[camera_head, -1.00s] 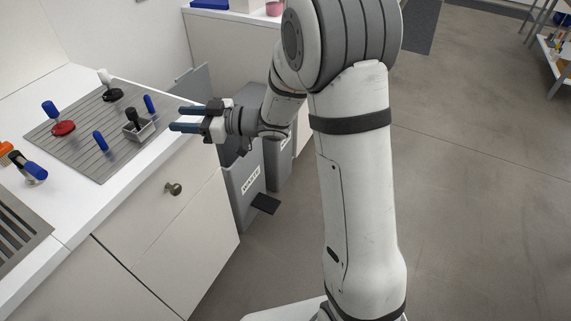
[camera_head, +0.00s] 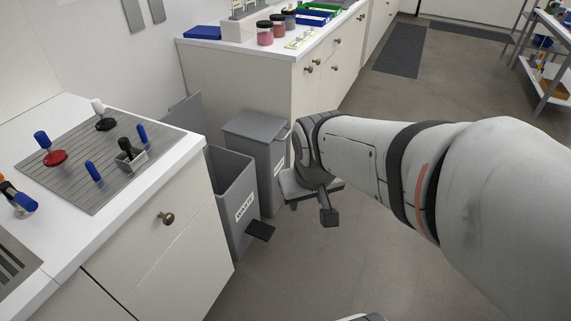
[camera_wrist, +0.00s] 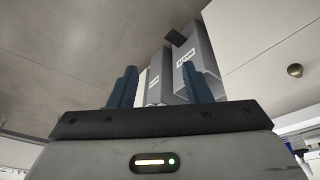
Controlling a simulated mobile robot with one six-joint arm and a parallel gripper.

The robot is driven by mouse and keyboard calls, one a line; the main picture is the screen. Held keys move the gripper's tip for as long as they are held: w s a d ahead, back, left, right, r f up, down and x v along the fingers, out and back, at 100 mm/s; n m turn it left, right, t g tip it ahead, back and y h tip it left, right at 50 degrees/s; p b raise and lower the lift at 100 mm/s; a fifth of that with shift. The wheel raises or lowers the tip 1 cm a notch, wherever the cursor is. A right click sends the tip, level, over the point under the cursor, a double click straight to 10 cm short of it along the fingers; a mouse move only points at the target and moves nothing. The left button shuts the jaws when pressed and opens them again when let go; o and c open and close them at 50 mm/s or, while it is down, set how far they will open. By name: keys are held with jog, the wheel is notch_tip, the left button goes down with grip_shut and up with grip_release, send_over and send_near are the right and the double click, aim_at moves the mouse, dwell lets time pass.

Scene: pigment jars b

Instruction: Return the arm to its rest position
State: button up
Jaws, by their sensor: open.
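My gripper (camera_wrist: 160,72) shows in the wrist view with its two blue fingers wide apart and nothing between them. In the head view my arm reaches in from the right edge, folded over the floor beside the grey bins.
A lidless grey waste bin (camera_head: 232,190) and a lidded grey bin (camera_head: 262,135) stand between two white counters. A grey ribbed mat (camera_head: 70,180) on the left counter holds several handled tools. Jars (camera_head: 265,33) stand on the far counter. Open floor (camera_head: 300,265) lies below the arm.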

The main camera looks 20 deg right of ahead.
jog(key=shift+g+y, duration=0.3)
jog(key=shift+g, duration=0.5)
jog(key=s, duration=0.2)
jog(key=s+a, duration=0.1)
jog(key=s, duration=0.1)
jog(key=shift+f, duration=0.1)
